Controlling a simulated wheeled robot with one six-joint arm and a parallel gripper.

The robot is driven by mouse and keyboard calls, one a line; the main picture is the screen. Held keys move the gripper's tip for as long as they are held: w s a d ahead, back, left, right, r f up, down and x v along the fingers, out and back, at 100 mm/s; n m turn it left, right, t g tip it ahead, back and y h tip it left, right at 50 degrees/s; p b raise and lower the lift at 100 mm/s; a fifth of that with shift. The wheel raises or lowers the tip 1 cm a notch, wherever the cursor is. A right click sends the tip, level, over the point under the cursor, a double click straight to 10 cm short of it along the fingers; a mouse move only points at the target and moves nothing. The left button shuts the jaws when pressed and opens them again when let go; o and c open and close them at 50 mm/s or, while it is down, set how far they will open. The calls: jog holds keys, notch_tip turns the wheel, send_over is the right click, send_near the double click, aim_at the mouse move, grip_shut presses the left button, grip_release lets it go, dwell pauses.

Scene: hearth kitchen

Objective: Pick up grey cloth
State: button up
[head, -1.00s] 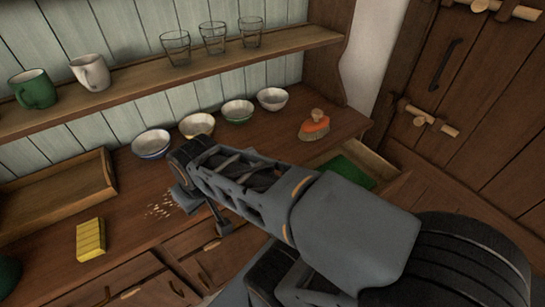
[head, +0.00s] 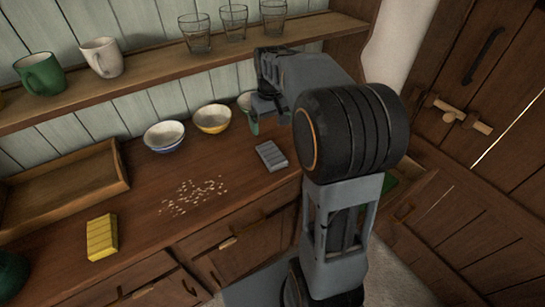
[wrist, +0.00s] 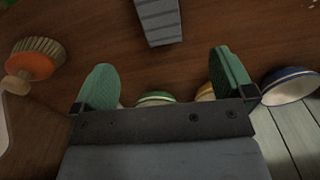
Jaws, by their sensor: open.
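The grey cloth (head: 271,155) is a small folded, ribbed grey block lying on the wooden counter, right of the scattered crumbs. In the wrist view it shows at the top centre (wrist: 159,20), partly cut off by the picture edge. My gripper (wrist: 165,82) is open and empty, with its two green finger pads spread apart. The cloth lies beyond the fingertips, not between them. In the head view my arm rises at the right, with its end above the counter behind the cloth.
Bowls stand along the back wall, including a blue-rimmed one (head: 164,136) and a yellow one (head: 212,118). Crumbs (head: 193,195), a yellow sponge (head: 101,237) and a wooden tray (head: 65,190) are to the left. An orange brush (wrist: 34,62) shows in the wrist view. A shelf (head: 180,65) holds mugs and glasses.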

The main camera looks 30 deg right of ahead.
send_over(272, 152)
notch_tip(272, 152, down, 8)
jog(key=shift+r, duration=0.1)
jog(key=shift+f, duration=2.9)
jog(key=c, duration=1)
jog(key=shift+o, duration=0.2)
jog(key=shift+r, duration=0.15)
